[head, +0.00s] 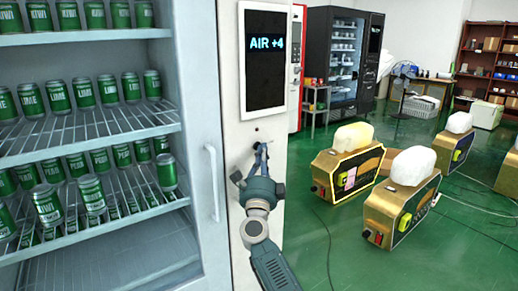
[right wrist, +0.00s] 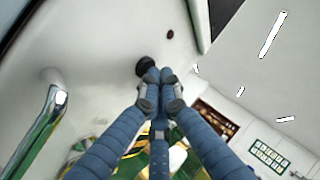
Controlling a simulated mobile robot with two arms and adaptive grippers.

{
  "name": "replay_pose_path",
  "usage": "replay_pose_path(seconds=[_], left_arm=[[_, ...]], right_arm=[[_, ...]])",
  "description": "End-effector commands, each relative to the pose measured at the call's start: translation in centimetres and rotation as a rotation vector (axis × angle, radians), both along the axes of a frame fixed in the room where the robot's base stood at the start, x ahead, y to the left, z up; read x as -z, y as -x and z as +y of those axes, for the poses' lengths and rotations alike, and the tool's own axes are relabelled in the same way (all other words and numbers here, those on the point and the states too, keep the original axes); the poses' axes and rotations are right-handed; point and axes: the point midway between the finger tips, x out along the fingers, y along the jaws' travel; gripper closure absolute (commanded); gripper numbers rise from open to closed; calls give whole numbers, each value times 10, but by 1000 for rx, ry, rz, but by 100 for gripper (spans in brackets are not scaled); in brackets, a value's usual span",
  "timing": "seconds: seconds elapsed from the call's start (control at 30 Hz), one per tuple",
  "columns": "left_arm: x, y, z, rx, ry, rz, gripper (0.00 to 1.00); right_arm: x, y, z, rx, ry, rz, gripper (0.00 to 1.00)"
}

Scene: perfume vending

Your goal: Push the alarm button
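A black round button (right wrist: 145,66) sticks out of the pale machine front in the right wrist view, right beside my fingertips. I take it for the alarm button; no label is readable. A smaller dark spot (right wrist: 170,34) lies farther along the same panel. My right gripper (right wrist: 160,76) has its blue fingers brought together, with nothing seen between them. In the head view, my right gripper (head: 261,147) is at the white panel (head: 262,122) below the screen, and its fingers seem to cover the button. I cannot tell whether they touch it. My left gripper is out of view.
A screen (head: 265,57) reading "AIR +4" sits above. A cabinet of green cans with a vertical handle (head: 212,183) stands to the left. Gold machines (head: 345,172) stand on the green floor to the right. A black vending machine (head: 343,62) is behind.

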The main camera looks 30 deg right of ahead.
Motion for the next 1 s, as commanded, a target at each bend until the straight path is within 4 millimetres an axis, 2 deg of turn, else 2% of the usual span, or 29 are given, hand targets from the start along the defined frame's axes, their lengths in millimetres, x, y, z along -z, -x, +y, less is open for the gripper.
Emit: replay_pose_path(seconds=[0.3, 0.63, 1.0], left_arm=[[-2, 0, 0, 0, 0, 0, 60], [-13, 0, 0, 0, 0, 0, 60], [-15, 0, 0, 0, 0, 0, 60]], right_arm=[[-1, 1, 0, -1, 1, 0, 100], [-1, 15, 0, -1, 0, 2, 100], [-1, 19, -1, 0, 0, 1, 100]])
